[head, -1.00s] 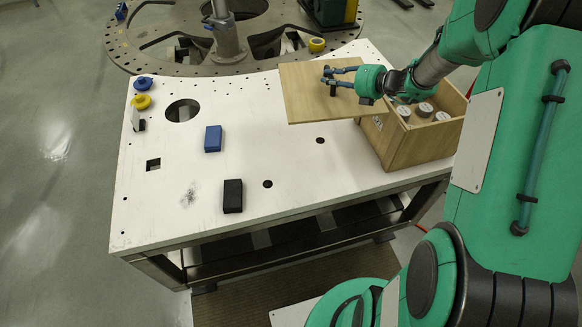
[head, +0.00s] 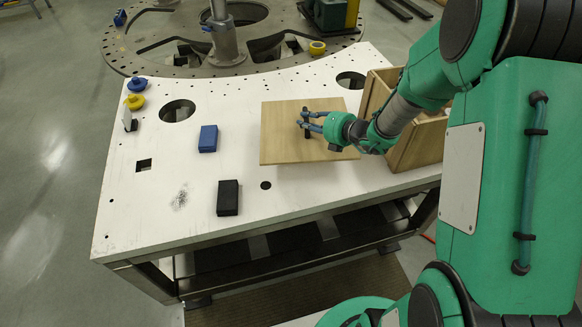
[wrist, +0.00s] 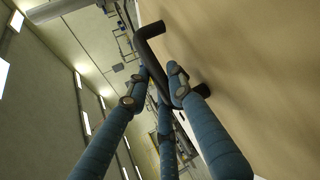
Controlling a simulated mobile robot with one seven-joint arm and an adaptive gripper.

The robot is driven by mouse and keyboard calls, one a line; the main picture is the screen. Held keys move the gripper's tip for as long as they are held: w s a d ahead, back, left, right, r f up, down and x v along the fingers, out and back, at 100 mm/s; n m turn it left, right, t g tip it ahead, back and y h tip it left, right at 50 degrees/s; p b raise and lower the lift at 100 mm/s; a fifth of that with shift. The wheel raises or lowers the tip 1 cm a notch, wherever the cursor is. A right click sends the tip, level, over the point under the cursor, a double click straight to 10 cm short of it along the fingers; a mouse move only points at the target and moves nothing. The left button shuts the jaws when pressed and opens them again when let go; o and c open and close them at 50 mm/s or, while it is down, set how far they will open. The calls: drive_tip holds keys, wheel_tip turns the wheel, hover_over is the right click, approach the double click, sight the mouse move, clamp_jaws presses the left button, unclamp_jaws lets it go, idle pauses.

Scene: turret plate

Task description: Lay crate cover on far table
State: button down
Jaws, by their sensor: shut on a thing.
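The crate cover (head: 280,145) is a flat, square board of light wood with a dark bar handle. My gripper (head: 303,120) is shut on the handle and holds the cover over the white table (head: 130,215), left of the crate. In the wrist view the blue fingers (wrist: 158,82) close around the black handle (wrist: 150,32), and the cover's pale face (wrist: 265,75) fills the right side. The cover looks roughly level; I cannot tell how much gap is below it. The wooden crate (head: 420,147) is open on the table's right, partly hidden behind my arm.
A blue block (head: 208,138) and a black block (head: 228,198) lie left of the cover. Yellow (head: 135,102) and blue (head: 137,85) round pieces sit at the left edge. The table has several cut holes. A round metal turret plate (head: 130,50) stands behind.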

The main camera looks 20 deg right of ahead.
sight(293, 148)
drive_tip(key=s+a+f+n+g+y+b, duration=0.1)
drive_tip(key=s+a+n+g+y, duration=0.1)
drive_tip(key=s, duration=0.9)
drive_tip(key=s+a+f+n+g+y, duration=0.1)
drive_tip(key=s+a+n+g+y, duration=0.2)
drive_tip(key=s, duration=0.8)
drive_tip(key=shift+s+a+f+n+g+y+b, duration=0.35)
drive_tip(key=shift+f+n+g+y, duration=0.05)
drive_tip(key=shift+n, duration=0.5)
drive_tip(key=shift+w, duration=0.1)
drive_tip(key=w+b, duration=0.1)
drive_tip(key=w, duration=0.4)
drive_tip(key=w+f+b, duration=0.1)
drive_tip(key=w, duration=0.4)
drive_tip(key=w+b, duration=0.1)
drive_tip(key=w, duration=0.5)
drive_tip(key=shift+f, duration=0.25)
drive_tip(key=shift+f+b, duration=0.1)
drive_tip(key=shift+b, duration=0.2)
drive_tip(key=shift+f+b, duration=0.75)
drive_tip(key=shift+f, duration=0.9)
